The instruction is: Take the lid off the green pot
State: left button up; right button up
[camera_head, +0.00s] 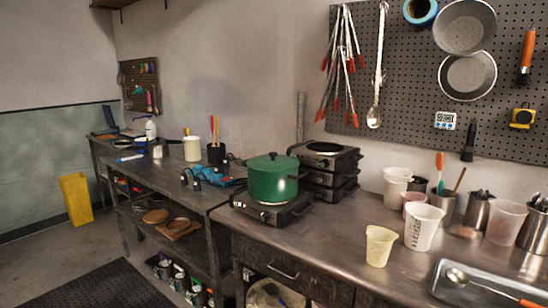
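The green pot (272,184) stands upright on a black hot plate (272,210) on the metal workbench. Its green lid (273,164) sits on top of it, with a small dark knob (273,155) in the middle. Neither of my grippers shows in the head view.
Stacked black burners (324,165) stand right behind the pot. A cream cup (380,246), a white measuring jug (423,226) and several tool containers stand to the right. A metal tray (490,277) lies at the front right. Bare bench top (325,236) shows right of the hot plate.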

aim_at(272, 162)
jog(key=i+j+z, duration=0.1)
jog(key=i+j, duration=0.15)
jog(key=i+j+z, duration=0.1)
jog(key=i+j, duration=0.2)
jog(key=j, duration=0.15)
jog(key=i+j+z, duration=0.1)
jog(key=j, duration=0.25)
jog(key=i+j, duration=0.35)
jog(key=i+j+z, duration=0.15)
jog(key=j, duration=0.25)
jog(key=i, duration=0.1)
